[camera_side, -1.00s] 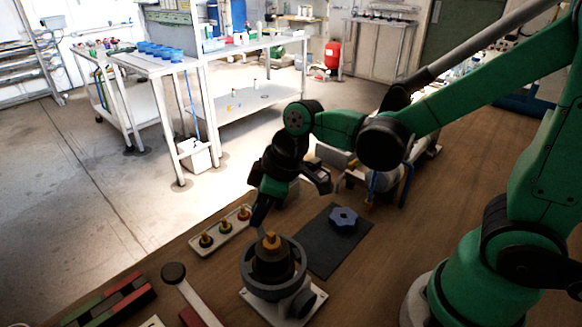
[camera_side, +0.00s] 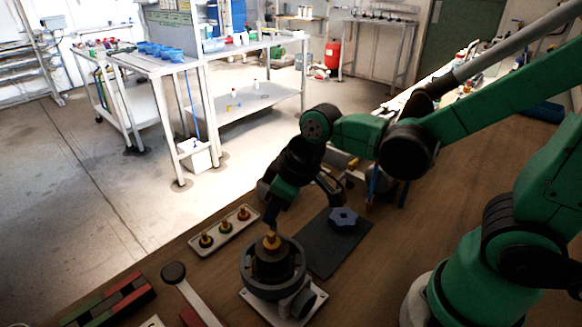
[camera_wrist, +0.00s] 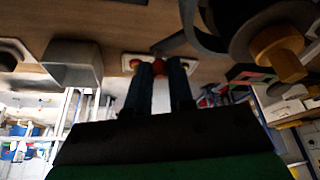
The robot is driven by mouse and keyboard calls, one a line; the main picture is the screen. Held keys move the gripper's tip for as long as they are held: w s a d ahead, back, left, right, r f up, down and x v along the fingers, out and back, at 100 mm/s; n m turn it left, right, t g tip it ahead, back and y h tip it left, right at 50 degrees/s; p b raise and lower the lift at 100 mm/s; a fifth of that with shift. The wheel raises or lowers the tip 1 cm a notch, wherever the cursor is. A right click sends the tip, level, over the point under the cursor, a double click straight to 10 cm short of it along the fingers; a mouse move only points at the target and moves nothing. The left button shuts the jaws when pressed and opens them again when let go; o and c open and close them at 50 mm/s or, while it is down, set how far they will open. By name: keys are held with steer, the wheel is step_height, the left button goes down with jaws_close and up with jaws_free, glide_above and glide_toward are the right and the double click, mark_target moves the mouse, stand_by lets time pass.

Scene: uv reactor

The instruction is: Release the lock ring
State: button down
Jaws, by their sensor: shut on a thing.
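The grey reactor housing (camera_side: 298,302) stands on a pale base plate at the bottom of the side view, with a side port at right. The dark grey lock ring (camera_side: 246,262) circles its top, around a dark core with a yellow knob (camera_side: 272,240). The knob also shows at upper right in the wrist view (camera_wrist: 278,50). My gripper (camera_side: 270,222) reaches down at the ring's far edge. Its blue fingers (camera_wrist: 160,72) look closed on the lock ring's handle, beside the knob; the exact contact is partly hidden by the fingers.
A pale tray (camera_side: 240,228) with three coloured, yellow-topped plugs lies behind the housing at left. A blue knob-like part (camera_side: 343,217) rests on a dark mat (camera_side: 325,257) at right. A round-ended lever (camera_side: 174,272) and red-green blocks (camera_side: 105,302) are at left.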

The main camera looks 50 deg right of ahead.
stand_by(0.4)
steer(key=c, duration=0.8)
jaws_free()
steer(key=shift+r, duration=0.1)
steer(key=shift+v, duration=2.7)
steer(key=d+m+t, duration=0.1)
steer(key=d+m+t+h, duration=0.1)
steer(key=d+m, duration=0.1)
steer(key=d+m+t, duration=0.1)
steer(key=d, duration=0.1)
steer(key=shift+s+r+h, duration=0.2)
steer(key=shift+s+h, duration=0.2)
